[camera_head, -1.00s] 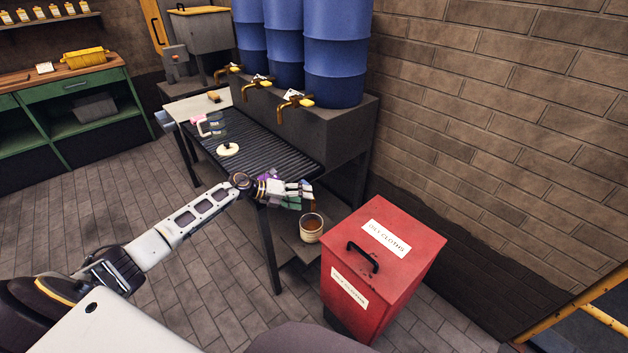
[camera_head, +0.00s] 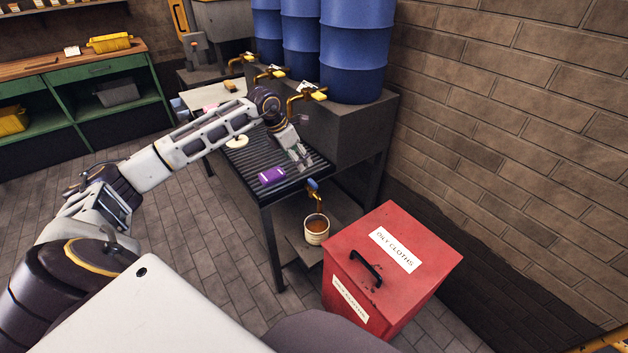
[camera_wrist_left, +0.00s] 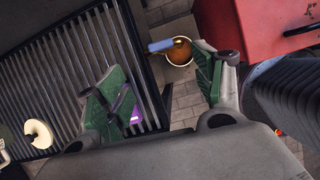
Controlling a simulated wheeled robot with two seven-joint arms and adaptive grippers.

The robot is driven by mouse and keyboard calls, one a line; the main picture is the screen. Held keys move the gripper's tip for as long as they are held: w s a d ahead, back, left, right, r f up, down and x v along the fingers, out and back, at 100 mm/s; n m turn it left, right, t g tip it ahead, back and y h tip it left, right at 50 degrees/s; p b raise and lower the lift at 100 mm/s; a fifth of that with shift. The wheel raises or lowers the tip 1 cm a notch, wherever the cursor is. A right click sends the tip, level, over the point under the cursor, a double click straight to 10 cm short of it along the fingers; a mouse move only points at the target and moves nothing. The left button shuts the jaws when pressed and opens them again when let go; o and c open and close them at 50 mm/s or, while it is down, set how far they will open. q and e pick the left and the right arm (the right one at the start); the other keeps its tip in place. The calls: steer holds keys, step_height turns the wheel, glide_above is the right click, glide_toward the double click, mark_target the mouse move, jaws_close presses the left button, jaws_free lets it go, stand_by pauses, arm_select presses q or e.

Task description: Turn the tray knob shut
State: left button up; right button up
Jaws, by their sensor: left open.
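The tray knob is a small blue handle (camera_head: 313,185) on a brass-coloured tap at the front end of the ribbed drip tray (camera_head: 250,165). My left gripper (camera_head: 304,164) is above the tray's front right part, pointing down, apart from the knob. In the left wrist view its green-padded fingers (camera_wrist_left: 163,78) are spread with nothing held between them. Whether liquid is running from the tap is too small to tell. My right gripper is out of view.
The cup (camera_head: 316,229) stands below the tap on a lower shelf. A red oily-cloths bin (camera_head: 355,240) stands close on the right. A purple can (camera_head: 271,176) lies on the tray. Blue drums (camera_head: 355,50) with brass taps (camera_head: 305,97) stand behind.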

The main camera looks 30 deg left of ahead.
mark_target(312, 182)
arm_select(q)
steer(key=shift+f, duration=0.1)
steer(key=shift+x, duration=6.85)
steer(key=shift+d, duration=0.1)
steer(key=shift+c, duration=0.3)
steer(key=c, duration=1)
